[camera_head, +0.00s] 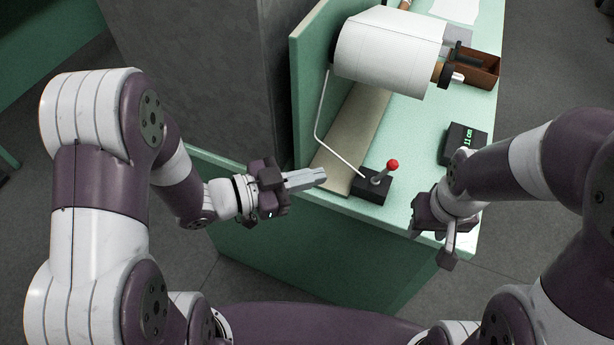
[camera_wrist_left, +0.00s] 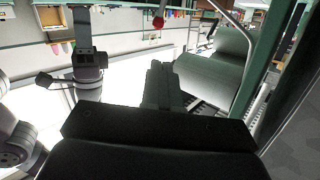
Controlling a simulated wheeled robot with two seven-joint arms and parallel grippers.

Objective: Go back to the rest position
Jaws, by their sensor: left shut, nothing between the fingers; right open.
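My left gripper (camera_head: 318,176) is shut and empty. Its fingertips point right, a little left of a small black box (camera_head: 369,189) with a red-knobbed lever (camera_head: 392,165) at the near edge of the green table. The shut fingers also show in the left wrist view (camera_wrist_left: 160,85), with the red knob (camera_wrist_left: 157,22) beyond them. My right gripper (camera_head: 445,245) is open, at the table's near right edge, and no object shows in it. Part of it is hidden by its own wrist.
The green table (camera_head: 420,130) carries a large white roll (camera_head: 388,48), a small display reading cm (camera_head: 463,143) and a brown box (camera_head: 478,68) at the back right. A thin bent rod (camera_head: 321,110) runs toward the lever box. A grey block (camera_head: 195,60) stands left of the table.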

